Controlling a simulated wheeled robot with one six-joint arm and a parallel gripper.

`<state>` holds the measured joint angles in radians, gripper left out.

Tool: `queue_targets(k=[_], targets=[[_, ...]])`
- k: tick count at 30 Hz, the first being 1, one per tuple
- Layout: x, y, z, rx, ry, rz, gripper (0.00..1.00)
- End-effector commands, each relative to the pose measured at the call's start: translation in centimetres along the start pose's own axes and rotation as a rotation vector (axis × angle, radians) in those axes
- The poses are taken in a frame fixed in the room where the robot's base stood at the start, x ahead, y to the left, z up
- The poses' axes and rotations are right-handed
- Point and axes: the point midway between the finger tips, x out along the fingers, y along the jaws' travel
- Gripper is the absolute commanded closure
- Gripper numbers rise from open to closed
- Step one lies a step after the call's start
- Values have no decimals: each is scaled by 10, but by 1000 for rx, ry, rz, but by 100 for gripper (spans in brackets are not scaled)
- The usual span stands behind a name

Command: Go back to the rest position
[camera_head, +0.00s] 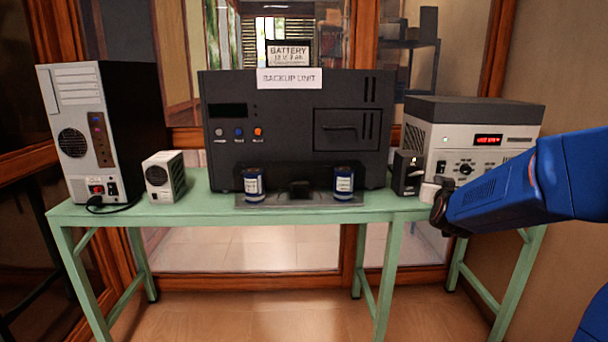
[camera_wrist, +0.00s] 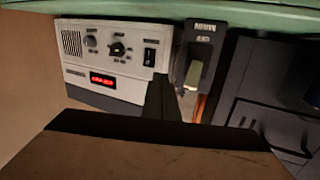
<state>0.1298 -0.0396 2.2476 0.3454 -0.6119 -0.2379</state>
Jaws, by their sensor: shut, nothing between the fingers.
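My gripper (camera_head: 439,208) is at the right end of the green table, in front of the small black box and the grey power unit. Its dark fingers (camera_wrist: 163,100) show in the middle of the wrist view, closed together with nothing between them. My blue arm reaches in from the right edge of the head view. A small black box (camera_head: 407,172) with a pale lever (camera_wrist: 193,76) stands close to the fingertips. I cannot tell whether the fingers touch the lever.
The grey power unit (camera_head: 470,150) with a red display stands behind my arm. The black backup unit (camera_head: 295,125) fills the table's middle, with two blue cylinders (camera_head: 254,185) (camera_head: 343,183) in front. A computer tower (camera_head: 85,130) and small white box (camera_head: 163,176) stand left on the green table (camera_head: 200,210).

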Motion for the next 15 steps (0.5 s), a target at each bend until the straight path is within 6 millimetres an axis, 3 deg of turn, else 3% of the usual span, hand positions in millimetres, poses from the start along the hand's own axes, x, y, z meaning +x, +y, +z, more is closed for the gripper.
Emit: queue_targets(k=[6,15], targets=[[-70,-29,16,-6,-190,-121,100],[-182,-46,56,-48,-468,-239,100]])
